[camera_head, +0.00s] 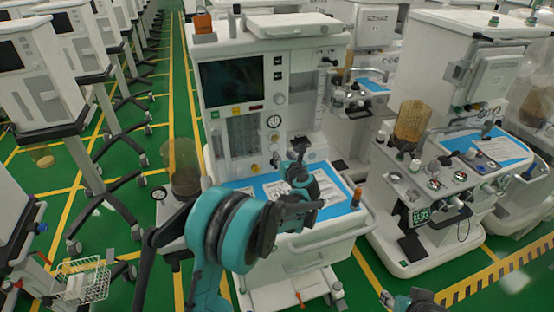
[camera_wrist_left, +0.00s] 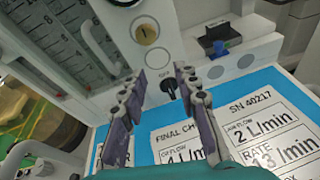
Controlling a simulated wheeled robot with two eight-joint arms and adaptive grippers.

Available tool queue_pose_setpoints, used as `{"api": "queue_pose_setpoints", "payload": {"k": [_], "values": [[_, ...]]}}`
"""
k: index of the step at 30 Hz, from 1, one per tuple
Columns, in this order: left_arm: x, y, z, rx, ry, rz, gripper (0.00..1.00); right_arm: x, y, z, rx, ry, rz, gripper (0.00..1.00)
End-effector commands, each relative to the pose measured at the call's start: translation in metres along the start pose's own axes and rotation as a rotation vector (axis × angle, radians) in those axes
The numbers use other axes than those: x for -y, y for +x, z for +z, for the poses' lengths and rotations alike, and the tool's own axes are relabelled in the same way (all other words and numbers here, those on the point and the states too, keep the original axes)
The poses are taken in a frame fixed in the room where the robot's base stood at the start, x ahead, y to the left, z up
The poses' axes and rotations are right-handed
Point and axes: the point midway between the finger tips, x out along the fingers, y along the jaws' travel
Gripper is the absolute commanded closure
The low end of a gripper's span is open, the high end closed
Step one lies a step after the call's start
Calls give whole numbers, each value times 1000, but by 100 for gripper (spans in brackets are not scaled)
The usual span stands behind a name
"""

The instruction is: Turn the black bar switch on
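The black bar switch (camera_wrist_left: 169,85) shows in the left wrist view on the cart's pale front panel, just below a printed OFF label. Its bar looks roughly upright there. My left gripper (camera_wrist_left: 161,92) is open, with one finger on each side of the switch in the picture. I see no clear contact, and nothing is between the fingers but the switch beyond. In the head view my left gripper (camera_head: 299,152) is in front of the middle cart's lower panel and hides the switch. A part of my right arm's end (camera_head: 413,301) shows at the bottom edge; its fingers are unclear.
The middle cart (camera_head: 300,30) has a dark screen (camera_head: 232,81), gauges and a blue work surface (camera_head: 343,205) with printed cards. Another cart (camera_head: 400,252) stands at right.

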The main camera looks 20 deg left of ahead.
Motion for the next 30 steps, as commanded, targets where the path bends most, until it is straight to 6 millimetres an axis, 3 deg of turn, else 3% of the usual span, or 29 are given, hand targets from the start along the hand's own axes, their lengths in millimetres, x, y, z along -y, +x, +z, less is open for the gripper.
{"api": "queue_pose_setpoints", "payload": {"k": [3,7,19,30], "values": [[6,10,-36,-91,-115,38,69,0,-3,-2,0,0,0,60],[7,19,-53,-129,-161,56,69,0,-1,-1,0,0,0,60],[4,79,-62,-129,-161,56,69,0,14,10,0,0,0,60],[4,90,-61,-129,-160,54,69,0,15,11,0,0,0,60]]}}
